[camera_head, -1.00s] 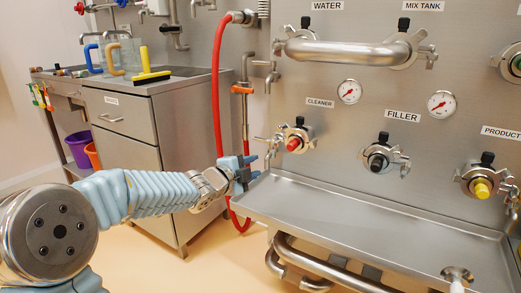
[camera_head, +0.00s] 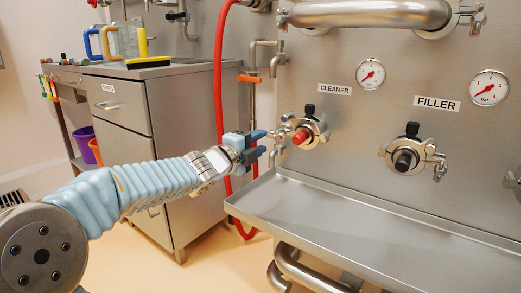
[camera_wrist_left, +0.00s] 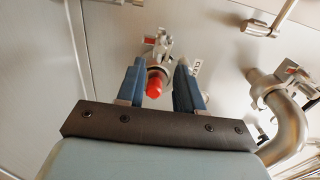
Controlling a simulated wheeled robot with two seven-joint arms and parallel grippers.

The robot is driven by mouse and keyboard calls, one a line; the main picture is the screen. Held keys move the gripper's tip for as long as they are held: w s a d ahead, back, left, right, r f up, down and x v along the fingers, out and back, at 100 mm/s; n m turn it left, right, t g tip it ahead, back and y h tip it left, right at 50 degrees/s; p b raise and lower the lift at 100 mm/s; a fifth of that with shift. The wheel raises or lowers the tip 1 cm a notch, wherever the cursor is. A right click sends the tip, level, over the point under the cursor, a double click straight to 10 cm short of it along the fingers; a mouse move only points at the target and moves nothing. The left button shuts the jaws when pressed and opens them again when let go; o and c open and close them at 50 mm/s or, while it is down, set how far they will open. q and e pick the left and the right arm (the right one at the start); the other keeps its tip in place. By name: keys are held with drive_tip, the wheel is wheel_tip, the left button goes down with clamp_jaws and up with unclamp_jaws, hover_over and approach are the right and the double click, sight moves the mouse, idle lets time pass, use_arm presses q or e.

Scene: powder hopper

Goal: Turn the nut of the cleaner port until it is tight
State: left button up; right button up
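The cleaner port (camera_head: 313,129) is on the steel panel under the CLEANER label, with a red cap (camera_head: 300,137) and a black knob (camera_head: 309,109). Its clamp has metal parts on the left side, partly behind my fingers, and I cannot clearly pick out the nut there. My left gripper (camera_head: 265,143) is just left of the port, fingers pointing at it. In the left wrist view the two blue fingers (camera_wrist_left: 160,85) are apart, with the red cap (camera_wrist_left: 154,86) showing between them and metal clamp parts (camera_wrist_left: 159,42) beyond. Nothing is gripped. My right gripper is out of view.
A steel tray ledge (camera_head: 350,222) runs below the ports. A red hose (camera_head: 218,80) hangs behind my left gripper. The filler port (camera_head: 405,160) is to the right. A steel cabinet (camera_head: 170,110) stands at the left.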

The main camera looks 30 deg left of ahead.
sight(275, 134)
use_arm(q)
drive_tip(key=w, duration=0.8)
drive_tip(key=shift+w+d+r+p, duration=0.15)
drive_tip(key=shift+w+d+p, duration=0.15)
drive_tip(key=shift+d+p, duration=0.05)
